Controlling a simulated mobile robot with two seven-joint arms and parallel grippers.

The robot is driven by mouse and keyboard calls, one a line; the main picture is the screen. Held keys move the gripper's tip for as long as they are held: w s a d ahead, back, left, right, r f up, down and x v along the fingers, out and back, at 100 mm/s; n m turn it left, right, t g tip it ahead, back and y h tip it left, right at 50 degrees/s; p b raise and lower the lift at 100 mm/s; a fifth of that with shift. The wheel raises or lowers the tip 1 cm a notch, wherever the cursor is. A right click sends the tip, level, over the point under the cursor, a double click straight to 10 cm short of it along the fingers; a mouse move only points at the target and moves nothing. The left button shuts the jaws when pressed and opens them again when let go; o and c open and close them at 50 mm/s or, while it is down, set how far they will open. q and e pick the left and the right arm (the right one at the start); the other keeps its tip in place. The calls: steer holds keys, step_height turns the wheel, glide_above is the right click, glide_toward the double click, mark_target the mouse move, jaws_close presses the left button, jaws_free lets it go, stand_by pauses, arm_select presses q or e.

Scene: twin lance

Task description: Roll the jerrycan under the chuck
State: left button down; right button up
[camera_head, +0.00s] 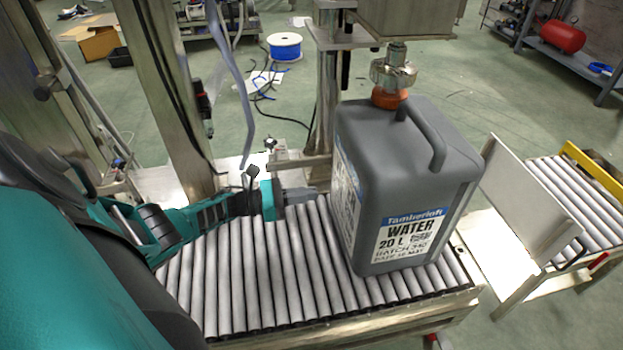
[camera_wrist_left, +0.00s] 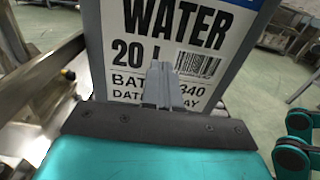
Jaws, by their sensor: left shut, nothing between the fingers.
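The grey jerrycan (camera_head: 410,150), with a white-and-blue WATER label, stands upright on the roller conveyor (camera_head: 262,270). Its orange-red cap (camera_head: 388,98) is directly below the metal chuck (camera_head: 393,72) in the head view. I cannot tell whether the chuck touches the cap. My left gripper (camera_head: 312,193) is shut and empty, with its fingertips at the can's left face. In the left wrist view, the fingers (camera_wrist_left: 160,82) are in front of the label on the can (camera_wrist_left: 188,50); contact is unclear. My right gripper is not in view.
A steel post (camera_head: 328,110) stands behind the conveyor. A pale upright plate (camera_head: 528,200) stands just right of the can, before a second roller conveyor (camera_head: 585,200). Bare rollers lie left of the can. A blue cable spool (camera_head: 285,48) is on the floor behind.

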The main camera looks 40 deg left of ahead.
arm_select(q)
steer(key=v, duration=0.7)
steer(key=shift+s+a, duration=0.25)
steer(key=shift+s, duration=0.1)
stand_by(0.4)
stand_by(0.7)
